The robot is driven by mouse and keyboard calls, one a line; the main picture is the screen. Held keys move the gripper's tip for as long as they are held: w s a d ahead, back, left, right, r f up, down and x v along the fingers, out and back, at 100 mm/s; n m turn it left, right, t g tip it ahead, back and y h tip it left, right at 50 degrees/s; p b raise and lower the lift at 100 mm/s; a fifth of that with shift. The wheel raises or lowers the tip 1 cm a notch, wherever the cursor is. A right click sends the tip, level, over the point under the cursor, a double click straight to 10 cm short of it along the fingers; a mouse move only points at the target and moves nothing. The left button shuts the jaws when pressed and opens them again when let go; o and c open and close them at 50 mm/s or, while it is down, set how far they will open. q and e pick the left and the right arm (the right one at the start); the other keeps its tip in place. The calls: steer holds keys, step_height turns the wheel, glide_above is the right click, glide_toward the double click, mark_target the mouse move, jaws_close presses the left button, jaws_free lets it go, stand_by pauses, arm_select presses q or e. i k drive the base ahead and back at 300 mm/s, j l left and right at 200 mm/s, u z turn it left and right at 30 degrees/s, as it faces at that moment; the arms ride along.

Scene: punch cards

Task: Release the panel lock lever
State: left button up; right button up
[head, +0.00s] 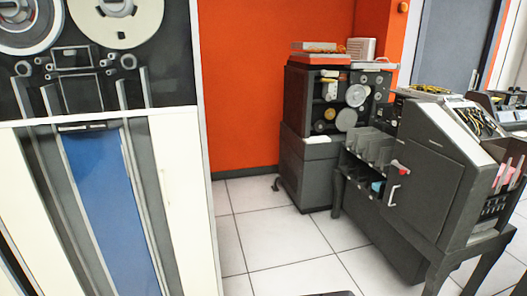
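A small lever with a red end (399,166) sits at the upper left of a dark side panel (425,185); it looks like the panel lock lever. The panel belongs to the grey punch card machine (447,128) on the right. A pale upright handle (393,195) is on the same panel, just below the lever. The panel looks closed. The lever is too small to tell its exact position. Neither of my grippers is in view.
A tall tape cabinet (170,190) with reels and a blue door fills the left. A dark machine (305,165) with reels stands behind, near the orange wall (240,80). Tiled floor (275,245) is open between them. The punch machine's table legs (485,265) reach the floor at right.

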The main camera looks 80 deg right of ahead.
mark_target(398, 167)
steer(key=i+z, duration=0.15)
steer(key=z, duration=3.5)
